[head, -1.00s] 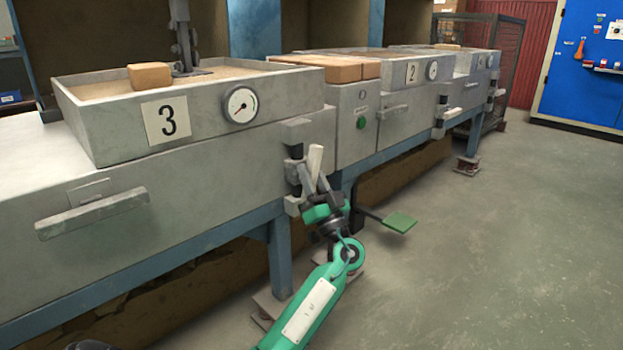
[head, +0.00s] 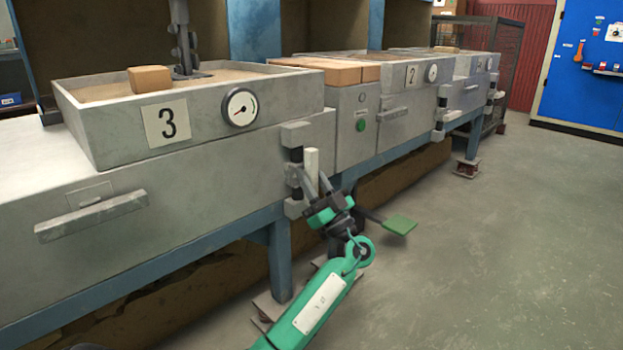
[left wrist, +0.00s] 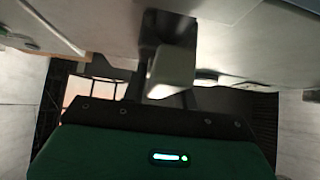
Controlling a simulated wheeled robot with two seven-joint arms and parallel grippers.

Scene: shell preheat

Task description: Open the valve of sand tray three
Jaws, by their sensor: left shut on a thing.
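Sand tray three (head: 205,130) is the grey metal tray at the left, marked with a 3 and holding sand. Its valve (head: 296,170) is a dark fitting between grey blocks at the right front corner of the bench. The pale lever handle (head: 312,161) of the valve stands nearly upright there. My left gripper (head: 314,184) is shut on this handle from the front. In the left wrist view the pale handle (left wrist: 172,68) shows between the fingers, partly hidden by them. My right gripper is not in view.
A dial gauge (head: 240,106) sits on tray three's front, and a brick (head: 150,79) lies on its sand. A drawer-like handle (head: 92,217) juts out at left. A green pedal (head: 399,224) stands low beside my gripper. The floor at right is clear.

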